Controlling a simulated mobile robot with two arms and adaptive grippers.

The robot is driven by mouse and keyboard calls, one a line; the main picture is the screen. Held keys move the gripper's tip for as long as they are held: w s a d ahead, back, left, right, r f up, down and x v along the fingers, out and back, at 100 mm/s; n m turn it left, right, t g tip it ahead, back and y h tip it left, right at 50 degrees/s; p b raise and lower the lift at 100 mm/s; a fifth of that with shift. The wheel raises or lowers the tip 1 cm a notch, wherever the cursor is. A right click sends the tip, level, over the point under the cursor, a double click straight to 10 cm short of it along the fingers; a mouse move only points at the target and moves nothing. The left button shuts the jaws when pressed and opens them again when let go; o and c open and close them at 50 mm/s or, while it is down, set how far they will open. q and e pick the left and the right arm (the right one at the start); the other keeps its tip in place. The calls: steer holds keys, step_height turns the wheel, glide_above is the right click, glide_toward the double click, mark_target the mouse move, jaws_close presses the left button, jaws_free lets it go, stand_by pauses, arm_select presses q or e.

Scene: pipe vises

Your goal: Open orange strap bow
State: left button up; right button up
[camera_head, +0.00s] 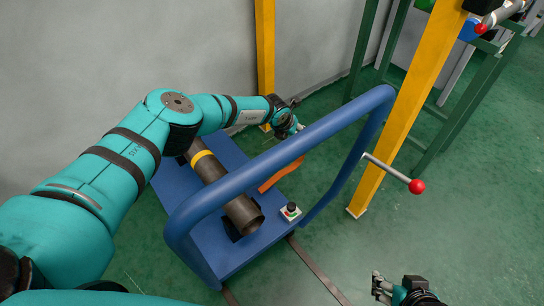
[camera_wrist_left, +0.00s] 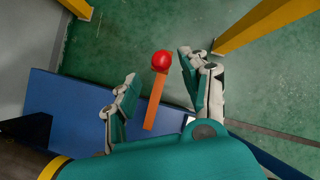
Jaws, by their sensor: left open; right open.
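The orange strap bow (camera_head: 281,175) sits at the right edge of a blue vise base, partly behind a blue tube rail. In the left wrist view, the orange bar (camera_wrist_left: 154,105) has a red ball (camera_wrist_left: 161,61) at its upper end. My left gripper (camera_head: 298,127) is beyond the rail near the bow, and in its wrist view (camera_wrist_left: 158,67) its spread fingers stand either side of the ball and bar. It appears empty; contact cannot be told. My right gripper (camera_head: 378,286) is open and empty at the bottom right, over the floor.
A dark pipe (camera_head: 241,211) with a yellow band (camera_head: 201,155) lies on the blue base (camera_head: 215,252). The blue rail (camera_head: 283,146) arches over it. A lever with a red knob (camera_head: 416,187) sticks out by a yellow post (camera_head: 408,100). A button box (camera_head: 290,211) sits front right.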

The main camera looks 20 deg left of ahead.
arm_select(q)
steer(key=s+a, duration=0.3)
steer(key=s, duration=0.8)
steer(key=shift+s+a, duration=0.15)
steer(key=shift+a, duration=0.25)
steer(key=shift+f, duration=0.15)
